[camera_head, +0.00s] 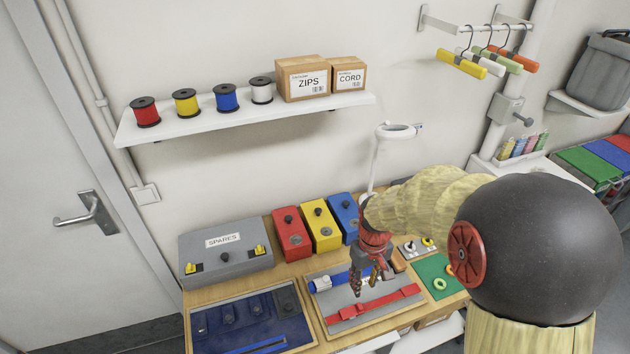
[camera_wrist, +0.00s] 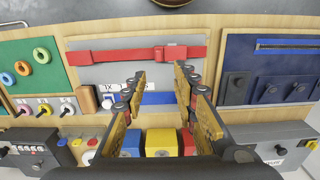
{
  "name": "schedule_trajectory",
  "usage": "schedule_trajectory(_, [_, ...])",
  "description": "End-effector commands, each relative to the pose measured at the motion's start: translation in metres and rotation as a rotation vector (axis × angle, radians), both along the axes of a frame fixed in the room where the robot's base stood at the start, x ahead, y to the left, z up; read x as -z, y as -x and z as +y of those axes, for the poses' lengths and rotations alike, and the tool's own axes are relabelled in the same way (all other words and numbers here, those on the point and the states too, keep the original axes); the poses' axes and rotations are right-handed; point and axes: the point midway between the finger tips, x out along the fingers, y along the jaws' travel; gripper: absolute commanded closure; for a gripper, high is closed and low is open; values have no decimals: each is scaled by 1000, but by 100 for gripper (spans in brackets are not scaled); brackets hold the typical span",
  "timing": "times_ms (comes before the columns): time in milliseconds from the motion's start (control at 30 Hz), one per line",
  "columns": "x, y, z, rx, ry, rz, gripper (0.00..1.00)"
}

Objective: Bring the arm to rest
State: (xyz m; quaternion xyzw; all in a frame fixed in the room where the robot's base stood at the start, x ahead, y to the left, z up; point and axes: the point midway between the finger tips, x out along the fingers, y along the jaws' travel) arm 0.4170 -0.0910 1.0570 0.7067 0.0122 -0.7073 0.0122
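My gripper (camera_head: 371,282) hangs above the grey board (camera_head: 338,325) on the workbench, pointing down. In the wrist view my gripper (camera_wrist: 160,72) has its two fingers apart with nothing between them. A red strap (camera_head: 392,301) with a buckle lies across the board. It also shows in the wrist view (camera_wrist: 120,54), beyond the fingertips. A blue strap (camera_head: 335,280) lies on the board behind the red one. In the wrist view the fingers partly cover the blue strap (camera_wrist: 158,98).
A grey SPARES case (camera_head: 225,262) and red (camera_head: 291,238), yellow (camera_head: 320,230) and blue (camera_head: 343,212) boxes stand at the back. A dark blue pocketed panel (camera_head: 240,325) lies left, a green mat (camera_head: 432,272) right. A white shelf (camera_head: 190,126) and a ring-topped stand (camera_head: 374,160) are behind.

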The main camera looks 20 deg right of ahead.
Motion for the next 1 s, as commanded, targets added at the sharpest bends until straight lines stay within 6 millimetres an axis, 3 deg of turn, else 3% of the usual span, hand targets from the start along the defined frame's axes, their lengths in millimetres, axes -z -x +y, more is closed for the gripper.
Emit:
schedule_trajectory(167, [0,2,1,28,-2,9,71])
schedule_trajectory(267, [4,22,5,72,-10,53,71])
schedule_trajectory(467, [-41,56,22,147,-1,13,71])
schedule_trajectory(700, [-97,89,52,148,9,-165,71])
schedule_trajectory(1000, [-147,121,84,63,-1,-443,71])
